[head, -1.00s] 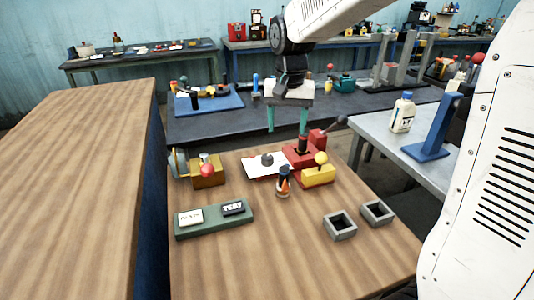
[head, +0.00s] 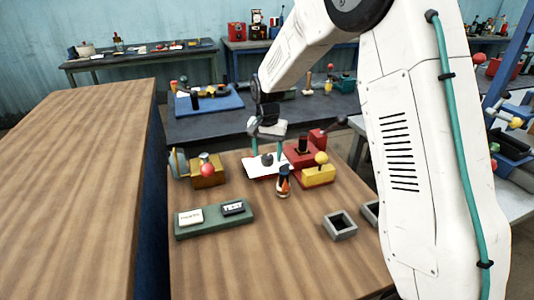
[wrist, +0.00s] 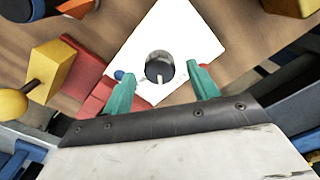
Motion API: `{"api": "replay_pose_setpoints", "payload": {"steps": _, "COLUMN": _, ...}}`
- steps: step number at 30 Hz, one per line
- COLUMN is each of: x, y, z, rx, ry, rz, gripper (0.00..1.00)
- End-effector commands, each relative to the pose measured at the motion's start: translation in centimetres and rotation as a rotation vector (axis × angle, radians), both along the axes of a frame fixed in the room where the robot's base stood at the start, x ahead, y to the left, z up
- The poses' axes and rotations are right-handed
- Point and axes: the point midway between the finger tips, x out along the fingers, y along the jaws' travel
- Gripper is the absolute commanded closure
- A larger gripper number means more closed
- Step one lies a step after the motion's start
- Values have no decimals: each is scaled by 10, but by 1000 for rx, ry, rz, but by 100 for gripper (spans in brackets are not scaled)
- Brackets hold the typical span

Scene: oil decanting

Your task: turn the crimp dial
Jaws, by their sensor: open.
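The crimp dial (head: 267,159) is a dark round knob on a white plate (head: 256,171) near the far edge of the wooden table. In the wrist view the dial (wrist: 159,66) shows a pale mark on its near side. My gripper (head: 267,151) is open, with its two green fingers to the left and right of the dial. In the wrist view the gripper's tips (wrist: 160,72) flank the dial with a gap on each side. I cannot tell how far above the plate they are.
Right of the plate stand a red device (head: 305,153) with a lever and a yellow block (head: 318,176) with a ball knob. A small dark bottle-like item (head: 283,182) stands in front. A brass-coloured device (head: 207,174) is left. A green label board (head: 214,218) lies nearer.

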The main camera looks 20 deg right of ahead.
Motion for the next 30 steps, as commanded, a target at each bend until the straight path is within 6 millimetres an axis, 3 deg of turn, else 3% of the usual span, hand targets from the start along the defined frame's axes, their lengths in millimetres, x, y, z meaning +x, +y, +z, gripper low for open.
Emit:
{"api": "replay_pose_setpoints", "payload": {"steps": 11, "x": 0, "y": 0, "z": -9, "rx": 0, "ry": -1, "rz": 0, "gripper": 41}}
{"api": "replay_pose_setpoints", "payload": {"steps": 16, "x": 0, "y": 0, "z": -9, "rx": 0, "ry": -1, "rz": 0, "gripper": 82}}
{"api": "replay_pose_setpoints", "payload": {"steps": 17, "x": 0, "y": 0, "z": -9, "rx": 0, "ry": -1, "rz": 0, "gripper": 86}}
{"api": "replay_pose_setpoints", "payload": {"steps": 30, "x": 0, "y": 0, "z": -9, "rx": 0, "ry": -1, "rz": 83, "gripper": 85}}
